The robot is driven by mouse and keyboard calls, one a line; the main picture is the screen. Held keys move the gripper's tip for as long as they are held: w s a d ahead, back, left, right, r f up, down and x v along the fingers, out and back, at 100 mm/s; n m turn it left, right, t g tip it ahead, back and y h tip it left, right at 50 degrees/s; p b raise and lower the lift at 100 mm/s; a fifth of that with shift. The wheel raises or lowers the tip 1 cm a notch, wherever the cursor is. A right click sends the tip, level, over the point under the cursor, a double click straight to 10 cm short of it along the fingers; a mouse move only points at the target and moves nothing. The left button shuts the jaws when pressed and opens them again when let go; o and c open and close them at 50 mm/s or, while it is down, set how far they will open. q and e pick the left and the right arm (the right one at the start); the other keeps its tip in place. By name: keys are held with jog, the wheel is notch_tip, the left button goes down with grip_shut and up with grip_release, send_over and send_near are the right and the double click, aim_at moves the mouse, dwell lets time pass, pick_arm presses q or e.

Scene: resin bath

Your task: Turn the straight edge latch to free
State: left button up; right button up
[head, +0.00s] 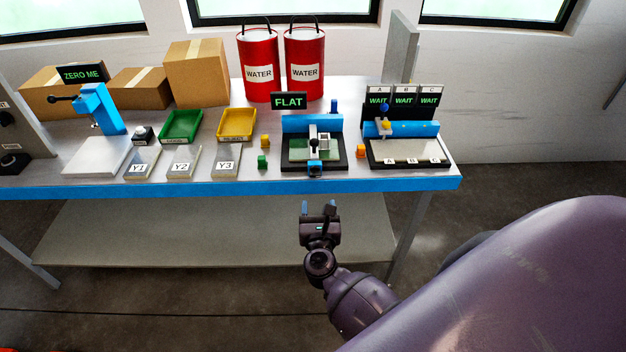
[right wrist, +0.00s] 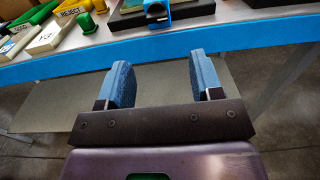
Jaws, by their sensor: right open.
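The FLAT station has a black base (head: 338,163) near the table's front edge, with a blue bar (head: 306,123) along its back and a grey clamp-like piece with a black knob over a green plate (head: 299,153). A small blue block (head: 315,169) sits at its front edge and also shows in the right wrist view (right wrist: 156,11). A blue post (head: 334,105) stands behind the bar. I cannot tell surely which part is the straight edge latch. My right gripper (head: 318,208) is open and empty, in front of and apart from the table edge, below this station. My left gripper is out of view.
The A/B/C station (head: 408,162) with WAIT displays stands right, a yellow tray (head: 237,123) left. The table's blue front edge (head: 220,191) lies between my gripper and the station.

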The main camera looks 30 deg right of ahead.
aim_at(315, 173)
jog(key=x, duration=1)
jog(key=shift+w+r, duration=0.1)
jog(key=shift+w, duration=0.25)
jog(key=c, duration=0.9)
jog(key=shift+p, duration=0.3)
jog(key=shift+c, duration=0.2)
